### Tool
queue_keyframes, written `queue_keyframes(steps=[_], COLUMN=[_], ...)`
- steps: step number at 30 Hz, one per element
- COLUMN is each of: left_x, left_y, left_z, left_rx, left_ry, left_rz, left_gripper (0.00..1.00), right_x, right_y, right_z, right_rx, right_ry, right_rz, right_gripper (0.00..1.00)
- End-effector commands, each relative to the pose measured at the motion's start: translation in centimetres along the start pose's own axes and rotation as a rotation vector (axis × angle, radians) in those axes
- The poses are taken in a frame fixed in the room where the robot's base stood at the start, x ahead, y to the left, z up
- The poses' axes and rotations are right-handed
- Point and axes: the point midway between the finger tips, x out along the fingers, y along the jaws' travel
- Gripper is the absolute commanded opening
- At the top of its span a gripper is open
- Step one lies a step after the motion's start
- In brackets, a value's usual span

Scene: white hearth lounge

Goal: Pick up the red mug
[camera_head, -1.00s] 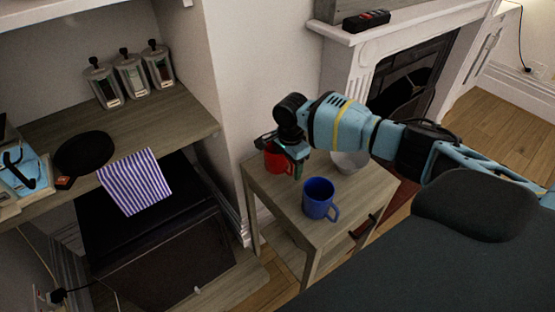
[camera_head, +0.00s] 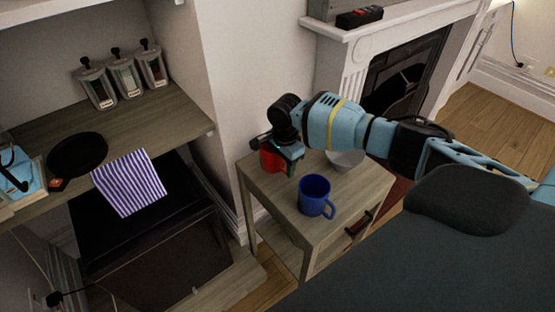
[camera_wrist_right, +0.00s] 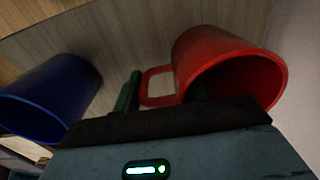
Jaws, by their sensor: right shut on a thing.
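The red mug (camera_head: 272,161) is at the back left of the small wooden side table (camera_head: 291,209), partly hidden by my right gripper (camera_head: 283,173). In the right wrist view, the red mug (camera_wrist_right: 222,66) shows its open rim and its handle. My right gripper is shut on the red mug, with one finger (camera_wrist_right: 128,95) outside by the handle and the other reaching into the mug's opening. I cannot tell whether the mug touches the table. My left gripper is not in view.
A blue mug (camera_head: 315,196) stands upright on the table, in front of the red one; it also shows in the right wrist view (camera_wrist_right: 48,98). A white bowl (camera_head: 345,160) sits behind my right arm. A wall borders the table's back; a fireplace (camera_head: 397,75) stands beyond.

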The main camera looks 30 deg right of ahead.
Motion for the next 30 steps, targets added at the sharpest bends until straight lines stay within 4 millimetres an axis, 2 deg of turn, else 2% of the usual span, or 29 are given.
queue_keyframes(steps=[7, 12, 18, 30], left_x=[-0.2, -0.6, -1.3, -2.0], left_y=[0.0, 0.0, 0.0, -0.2], left_z=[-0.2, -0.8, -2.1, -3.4], left_rx=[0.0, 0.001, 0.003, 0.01], left_ry=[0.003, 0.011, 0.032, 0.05], left_rz=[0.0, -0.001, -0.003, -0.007], left_gripper=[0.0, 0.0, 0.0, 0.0], right_x=[-1.1, -3.9, -4.3, -4.8], right_y=[-0.1, -0.2, 3.1, 8.5], right_z=[0.1, 0.0, 2.3, 6.2], right_rx=[-0.001, 0.0, -0.005, -0.002], right_ry=[-0.002, -0.001, 0.0, -0.001], right_rz=[-0.003, -0.007, -0.004, -0.004], right_gripper=[0.04, 0.04, 0.04, 0.04])
